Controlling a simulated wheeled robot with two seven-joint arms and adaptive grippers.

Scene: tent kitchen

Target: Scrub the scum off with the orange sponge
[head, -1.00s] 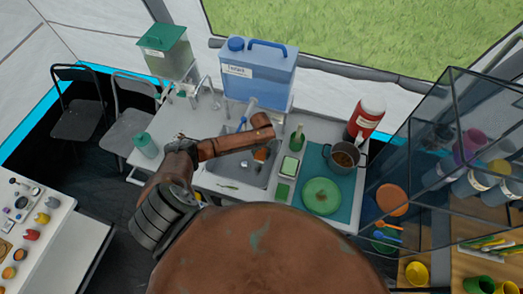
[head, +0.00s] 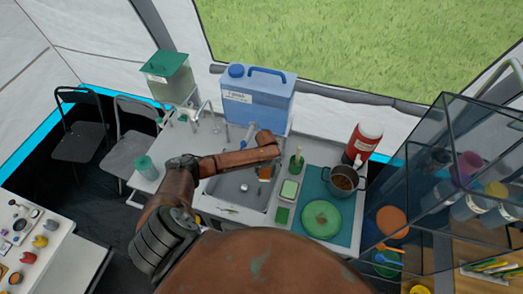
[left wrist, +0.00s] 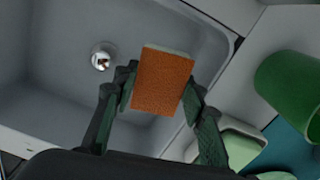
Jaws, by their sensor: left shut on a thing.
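The orange sponge (left wrist: 162,82), with a pale backing edge, is held between the two green fingers of my left gripper (left wrist: 165,102) in the left wrist view. In the head view the sponge (head: 265,173) shows small below the end of my left arm, over the right side of the grey sink (head: 225,190). I cannot tell whether it touches the sink. The sink basin and its round drain (left wrist: 102,58) lie beyond the gripper in the left wrist view. I cannot make out any scum on the basin. My right gripper is not in view.

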